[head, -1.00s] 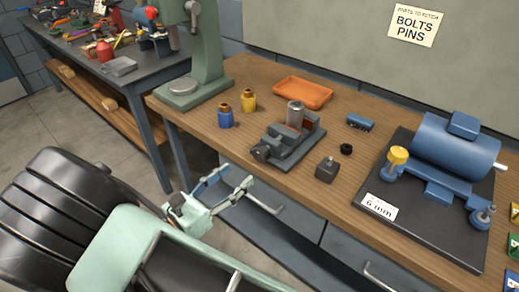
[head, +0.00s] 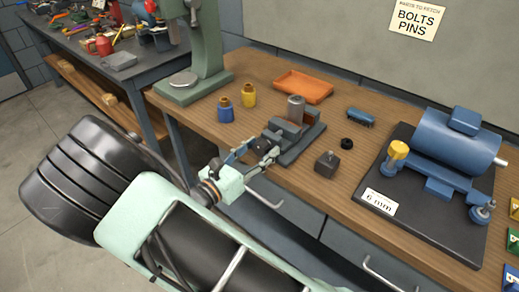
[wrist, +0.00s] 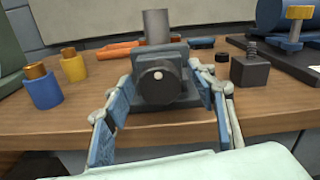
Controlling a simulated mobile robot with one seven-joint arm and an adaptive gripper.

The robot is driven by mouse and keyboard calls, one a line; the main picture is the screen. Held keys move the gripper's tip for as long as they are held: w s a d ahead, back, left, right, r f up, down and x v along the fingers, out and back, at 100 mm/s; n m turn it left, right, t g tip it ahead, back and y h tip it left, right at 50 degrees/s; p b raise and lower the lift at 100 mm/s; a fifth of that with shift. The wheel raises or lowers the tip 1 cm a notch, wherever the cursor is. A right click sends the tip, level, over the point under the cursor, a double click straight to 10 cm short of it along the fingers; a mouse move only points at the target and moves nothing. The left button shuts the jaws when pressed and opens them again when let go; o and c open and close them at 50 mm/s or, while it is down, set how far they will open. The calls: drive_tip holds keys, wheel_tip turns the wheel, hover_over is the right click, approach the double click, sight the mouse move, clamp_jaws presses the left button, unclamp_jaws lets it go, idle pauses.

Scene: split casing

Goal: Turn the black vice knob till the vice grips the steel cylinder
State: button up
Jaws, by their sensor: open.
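The grey vice (head: 299,143) stands near the front edge of the wooden bench. The steel cylinder (head: 296,109) stands upright in it; it also shows in the wrist view (wrist: 156,26) behind the knob. I cannot tell whether the jaws touch the cylinder. My gripper (wrist: 161,112) is open, with one finger on each side of the knob and gaps visible. In the head view my gripper (head: 254,151) hides most of the knob.
A dark block (head: 327,164) and black ring (head: 347,143) lie to the right. A blue motor (head: 443,142) on a dark plate is farther right.

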drive_tip(key=shift+c, duration=0.2)
drive_tip(key=c, duration=1.1)
